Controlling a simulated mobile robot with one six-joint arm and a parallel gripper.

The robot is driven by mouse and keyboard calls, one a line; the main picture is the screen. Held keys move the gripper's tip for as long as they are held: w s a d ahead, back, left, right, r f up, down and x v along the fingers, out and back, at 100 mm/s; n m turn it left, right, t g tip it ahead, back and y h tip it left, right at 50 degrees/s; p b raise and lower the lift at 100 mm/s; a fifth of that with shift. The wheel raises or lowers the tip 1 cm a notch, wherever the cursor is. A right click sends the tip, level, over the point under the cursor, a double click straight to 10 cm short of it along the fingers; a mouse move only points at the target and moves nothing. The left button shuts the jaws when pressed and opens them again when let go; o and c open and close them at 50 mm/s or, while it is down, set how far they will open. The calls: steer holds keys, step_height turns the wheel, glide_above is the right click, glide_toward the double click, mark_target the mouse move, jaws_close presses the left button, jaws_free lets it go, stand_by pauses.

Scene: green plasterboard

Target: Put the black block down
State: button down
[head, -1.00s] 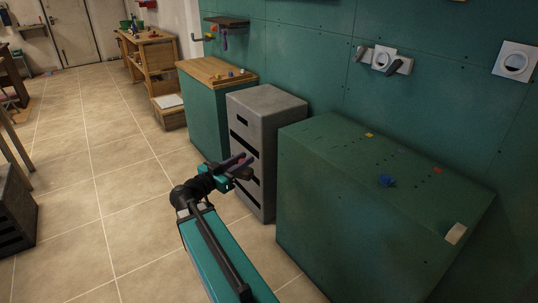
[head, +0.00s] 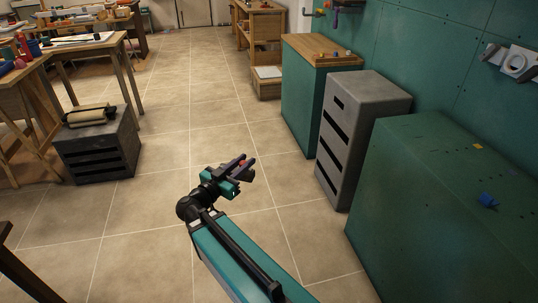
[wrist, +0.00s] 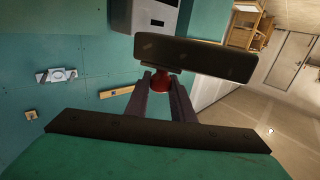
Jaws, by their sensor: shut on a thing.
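The black block (wrist: 205,58) is a long dark bar at the fingertips in the wrist view. A red piece (wrist: 160,83) sits between the fingertips, against the block; I cannot tell whether it is part of it. My gripper (head: 244,166) is shut on the block and holds it out over the tiled floor in the head view. There the block is small and mostly hidden by the purple fingers.
A grey drawer cabinet (head: 366,105) and a green cabinet (head: 430,190) with a blue piece (head: 488,201) on top stand to the right. A wood-topped cabinet (head: 318,47) is farther back. A dark crate (head: 98,150) stands left. The floor between is clear.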

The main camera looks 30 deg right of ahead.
steer(key=a+f+n+t+y, duration=0.1)
steer(key=a+f+n+t, duration=0.1)
steer(key=a, duration=1)
steer(key=shift+w+a+t+y, duration=0.15)
steer(key=shift+a+t+y, duration=0.1)
steer(key=shift+t+y, duration=0.15)
